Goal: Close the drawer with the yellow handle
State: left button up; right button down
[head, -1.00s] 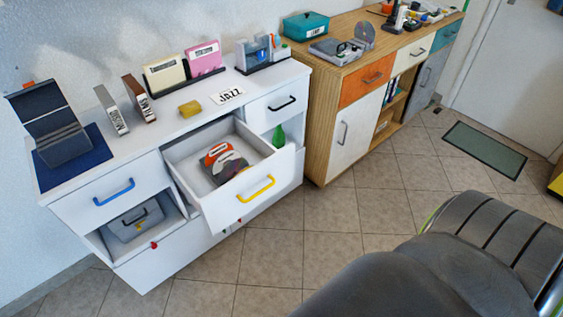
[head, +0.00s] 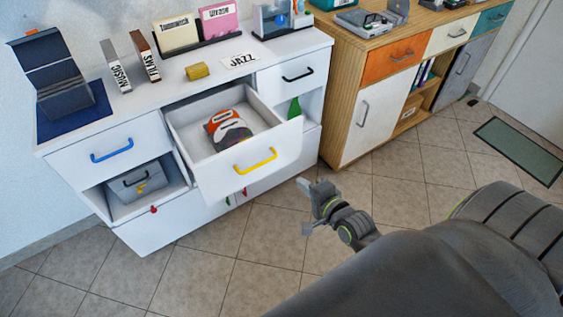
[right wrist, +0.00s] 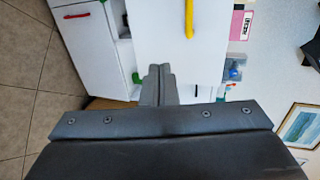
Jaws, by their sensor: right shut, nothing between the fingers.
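The white drawer (head: 222,182) with the yellow handle (head: 256,161) stands pulled out of the middle of the white cabinet. An orange, white and dark object (head: 229,129) lies inside it. My right gripper (head: 303,184) is shut and empty, in front of the cabinet, to the right of and a little below the drawer front, apart from it. In the right wrist view the shut fingers (right wrist: 158,72) point toward the white drawer front (right wrist: 170,52), with the yellow handle (right wrist: 189,18) at the top. My left gripper is not in view.
The white cabinet's blue-handled drawer (head: 95,142) and black-handled drawer (head: 290,80) sit either side, both shut. A grey case (head: 138,183) stands in the lower left compartment. A wooden sideboard (head: 345,100) stands to the right. Tiled floor (head: 240,250) in front is free.

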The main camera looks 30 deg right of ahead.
send_near(280, 162)
jog(key=w+a+r, duration=0.2)
jog(key=w, duration=0.3)
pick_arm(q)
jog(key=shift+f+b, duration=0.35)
pick_arm(e)
jog(key=shift+w+a, duration=0.25)
jog(key=shift+w, duration=0.35)
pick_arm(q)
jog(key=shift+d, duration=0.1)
